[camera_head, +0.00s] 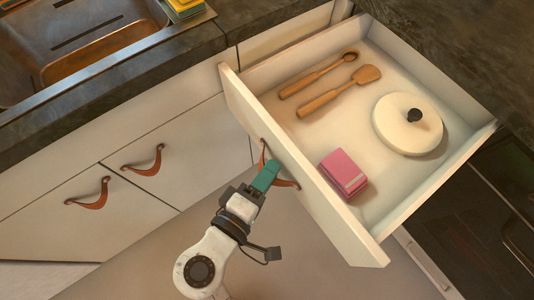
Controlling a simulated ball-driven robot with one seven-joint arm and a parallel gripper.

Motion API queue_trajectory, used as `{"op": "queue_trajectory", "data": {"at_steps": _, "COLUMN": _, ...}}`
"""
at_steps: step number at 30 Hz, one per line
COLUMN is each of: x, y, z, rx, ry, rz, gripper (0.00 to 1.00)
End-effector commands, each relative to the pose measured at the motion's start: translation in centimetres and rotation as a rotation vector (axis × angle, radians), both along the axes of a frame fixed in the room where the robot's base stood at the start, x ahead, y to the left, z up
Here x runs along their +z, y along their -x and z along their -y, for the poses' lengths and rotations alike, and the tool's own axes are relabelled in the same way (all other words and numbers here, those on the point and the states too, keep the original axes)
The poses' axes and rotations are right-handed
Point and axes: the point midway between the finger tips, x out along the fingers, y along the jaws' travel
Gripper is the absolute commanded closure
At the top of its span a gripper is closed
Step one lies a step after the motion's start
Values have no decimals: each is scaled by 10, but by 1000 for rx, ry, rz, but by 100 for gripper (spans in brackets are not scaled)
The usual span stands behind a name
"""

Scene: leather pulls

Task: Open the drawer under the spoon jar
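A pale drawer (305,180) stands pulled well out from under the dark counter. Its front carries a brown leather pull (287,183). My gripper (268,174), with green fingertips, is at this pull and overlaps its middle in the picture. The fingertips hide part of the pull, so I cannot tell whether they are closed on it. Inside the drawer lie two wooden spoons or spatulas (339,91), a round cream lid with a black knob (407,124) and a pink box (343,173). No spoon jar is in view.
Closed cabinet fronts with leather pulls (143,160) (89,194) are at the left. A sink (85,40) is set in the dark counter (215,50), with a yellow item (185,8) at its edge. A dark glass-fronted appliance (480,220) is at the right. Floor shows below the drawer.

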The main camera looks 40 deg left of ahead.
Motion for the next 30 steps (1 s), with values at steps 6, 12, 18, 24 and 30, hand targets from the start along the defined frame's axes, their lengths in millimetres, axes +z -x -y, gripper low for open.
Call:
{"op": "queue_trajectory", "data": {"at_steps": 6, "x": 2, "y": 8, "z": 0, "rx": 3, "ry": -1, "rz": 0, "gripper": 75}}
{"op": "queue_trajectory", "data": {"at_steps": 12, "x": 7, "y": 40, "z": 4, "rx": 4, "ry": 0, "rz": -2, "gripper": 75}}
{"op": "queue_trajectory", "data": {"at_steps": 18, "x": 14, "y": 77, "z": 9, "rx": 3, "ry": 1, "rz": -1, "gripper": 75}}
{"op": "queue_trajectory", "data": {"at_steps": 24, "x": 19, "y": 100, "z": 12, "rx": 1, "ry": 0, "rz": 0, "gripper": 75}}
{"op": "queue_trajectory", "data": {"at_steps": 30, "x": 20, "y": 106, "z": 13, "rx": 0, "ry": 0, "rz": 0, "gripper": 75}}
